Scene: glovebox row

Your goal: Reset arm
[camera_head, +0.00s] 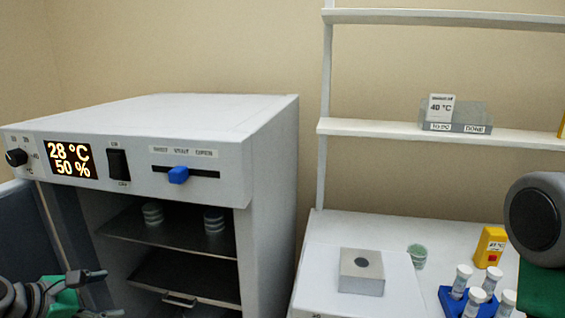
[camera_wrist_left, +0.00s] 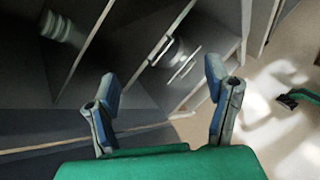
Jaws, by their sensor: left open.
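My left gripper (camera_head: 90,294) is at the lower left of the head view, in front of the incubator's open compartment. In the left wrist view its two blue-padded fingers (camera_wrist_left: 161,78) stand wide apart with nothing between them. Beyond the fingers are the dark shelves and a pale handle. My right arm shows only as a dark round joint and a green part at the right edge of the head view; its gripper is out of frame.
The white incubator (camera_head: 272,170) reads 28 °C and 50 %. Its open door (camera_head: 22,235) is at left. Stacked dishes (camera_head: 153,213) stand on its upper shelf (camera_head: 180,238). At right are a metal block (camera_head: 361,280), a blue tube rack (camera_head: 452,303) and a yellow device (camera_head: 489,246).

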